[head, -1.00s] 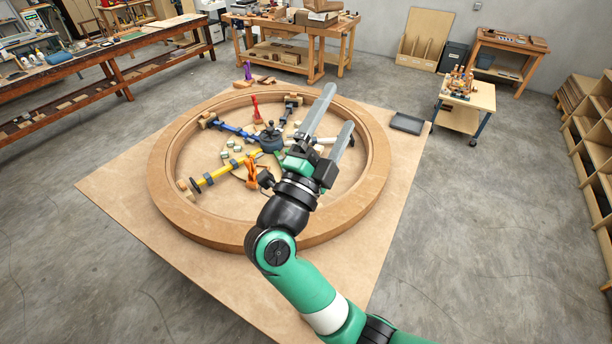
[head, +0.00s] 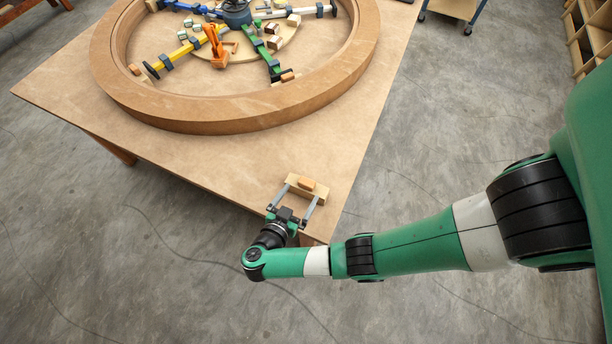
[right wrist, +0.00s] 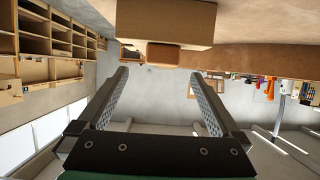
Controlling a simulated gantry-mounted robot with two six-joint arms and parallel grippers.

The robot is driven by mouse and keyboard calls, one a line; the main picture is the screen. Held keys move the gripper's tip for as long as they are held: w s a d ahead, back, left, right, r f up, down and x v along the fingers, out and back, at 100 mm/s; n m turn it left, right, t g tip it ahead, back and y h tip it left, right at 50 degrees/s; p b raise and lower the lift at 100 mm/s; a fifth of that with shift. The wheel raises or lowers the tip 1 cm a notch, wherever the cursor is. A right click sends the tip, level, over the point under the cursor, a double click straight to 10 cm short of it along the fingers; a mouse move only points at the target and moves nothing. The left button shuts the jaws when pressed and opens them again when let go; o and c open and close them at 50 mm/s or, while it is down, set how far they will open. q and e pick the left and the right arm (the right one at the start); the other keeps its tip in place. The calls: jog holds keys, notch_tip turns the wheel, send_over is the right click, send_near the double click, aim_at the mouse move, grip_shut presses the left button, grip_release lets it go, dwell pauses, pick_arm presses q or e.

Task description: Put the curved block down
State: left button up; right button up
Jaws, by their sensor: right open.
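The pale wooden block (head: 318,194) sits near the table's near corner, with a small darker brown piece (head: 306,184) on its top. In the right wrist view, which looks upside down, the pale block (right wrist: 165,20) and the brown piece (right wrist: 163,55) lie just past the fingertips. I cannot tell from these views how curved it is. My right gripper (head: 302,193) is open, with its two fingers pointing at the block. In the wrist view the space between the fingers (right wrist: 160,76) is empty. My left gripper is not in view.
A large wooden ring (head: 235,112) lies on the brown table (head: 200,165), with coloured arms and an orange clamp (head: 216,46) inside it. The table's near edge and corner lie under my right gripper. Shelves (right wrist: 50,45) show in the wrist view.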

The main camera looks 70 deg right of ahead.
aim_at(306, 185)
jog(key=x, duration=0.5)
jog(key=shift+b, duration=0.3)
jog(key=b+x, duration=0.1)
jog(key=x, duration=0.4)
jog(key=shift+w+d+f, duration=0.1)
jog(key=shift+w, duration=0.05)
grip_shut()
